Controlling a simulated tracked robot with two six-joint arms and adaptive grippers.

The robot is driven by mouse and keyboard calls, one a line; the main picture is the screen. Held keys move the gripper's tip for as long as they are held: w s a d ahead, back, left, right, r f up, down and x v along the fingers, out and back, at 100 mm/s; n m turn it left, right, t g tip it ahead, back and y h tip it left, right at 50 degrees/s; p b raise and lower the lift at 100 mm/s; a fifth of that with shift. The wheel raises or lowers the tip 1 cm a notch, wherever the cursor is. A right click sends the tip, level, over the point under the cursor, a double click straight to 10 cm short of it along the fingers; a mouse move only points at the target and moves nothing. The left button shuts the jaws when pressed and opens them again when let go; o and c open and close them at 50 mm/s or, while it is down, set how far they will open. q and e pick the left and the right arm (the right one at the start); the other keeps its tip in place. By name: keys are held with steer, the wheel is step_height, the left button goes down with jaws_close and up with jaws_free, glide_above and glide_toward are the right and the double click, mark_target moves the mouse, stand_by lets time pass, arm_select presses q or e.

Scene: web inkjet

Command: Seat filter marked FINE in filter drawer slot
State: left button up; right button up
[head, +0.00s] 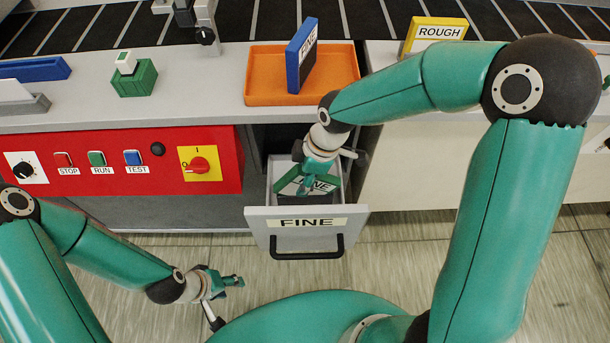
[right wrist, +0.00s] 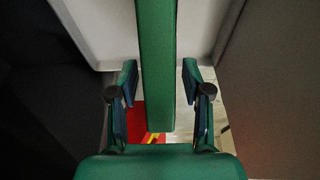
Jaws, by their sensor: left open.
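The open drawer (head: 254,222), its front marked FINE, holds a green-framed filter (head: 286,186), which lies tilted there. Its label is partly covered by my right gripper, so I cannot read it whole. My right gripper (head: 310,182) reaches down into the drawer at this filter. In the right wrist view a green bar of the filter (right wrist: 157,40) runs between the open fingers (right wrist: 159,82), with a gap on each side. A blue-framed filter (head: 293,66) stands in the orange tray (head: 263,99); its label is steeply angled. My left gripper (head: 234,282) is open and empty, low over the floor.
A yellow filter marked ROUGH (head: 408,36) stands on the counter at the right. A green block with a white top (head: 134,78) is at the left. The red control panel (head: 120,178) with switches is left of the drawer. A drawer handle (head: 306,255) sticks out.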

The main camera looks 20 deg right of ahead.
steer(key=shift+r, duration=0.1)
steer(key=w+p+v, duration=0.1)
steer(key=p+v, duration=0.1)
steer(key=v, duration=1.4)
steer(key=shift+d+r, duration=0.15)
steer(key=shift+r, duration=0.2)
steer(key=shift+s+r, duration=0.1)
